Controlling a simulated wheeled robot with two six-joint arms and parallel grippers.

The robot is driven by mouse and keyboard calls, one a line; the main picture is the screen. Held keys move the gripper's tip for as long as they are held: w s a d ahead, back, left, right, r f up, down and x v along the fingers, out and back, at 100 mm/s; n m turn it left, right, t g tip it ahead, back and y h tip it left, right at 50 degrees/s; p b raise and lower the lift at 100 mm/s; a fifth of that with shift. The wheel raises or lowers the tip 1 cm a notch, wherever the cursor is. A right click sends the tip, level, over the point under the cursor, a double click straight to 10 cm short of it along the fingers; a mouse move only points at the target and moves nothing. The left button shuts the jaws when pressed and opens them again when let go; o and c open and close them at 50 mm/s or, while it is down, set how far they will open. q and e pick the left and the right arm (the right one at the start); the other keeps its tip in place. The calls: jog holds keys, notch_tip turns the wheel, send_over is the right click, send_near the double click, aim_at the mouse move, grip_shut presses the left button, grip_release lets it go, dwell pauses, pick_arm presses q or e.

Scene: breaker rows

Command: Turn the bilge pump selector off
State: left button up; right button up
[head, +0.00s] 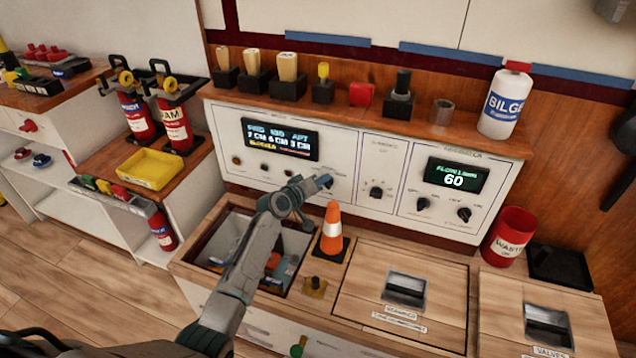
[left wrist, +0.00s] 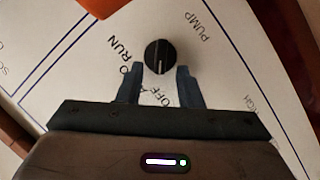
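The bilge pump selector is a small dark round knob (head: 376,191) on the middle white panel. In the left wrist view the knob (left wrist: 160,57) shows ahead of the fingertips, with lettering around it including RUN, PUMP and OFF. Its white mark points toward the bottom of that view, near the OFF lettering. My left gripper (head: 325,182) is left of the knob in the head view. In the left wrist view its fingers (left wrist: 158,75) are apart with nothing between them; I cannot tell the exact gap to the knob. My right gripper is not in view.
An orange and white cone (head: 333,232) stands just below my left gripper. An open bin (head: 205,262) lies under the arm. Two more knobs sit right of the selector, below a display (head: 455,178). A shelf above holds a white bottle (head: 503,103) and several small items.

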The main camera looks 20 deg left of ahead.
pick_arm(q)
jog(key=shift+s, duration=0.1)
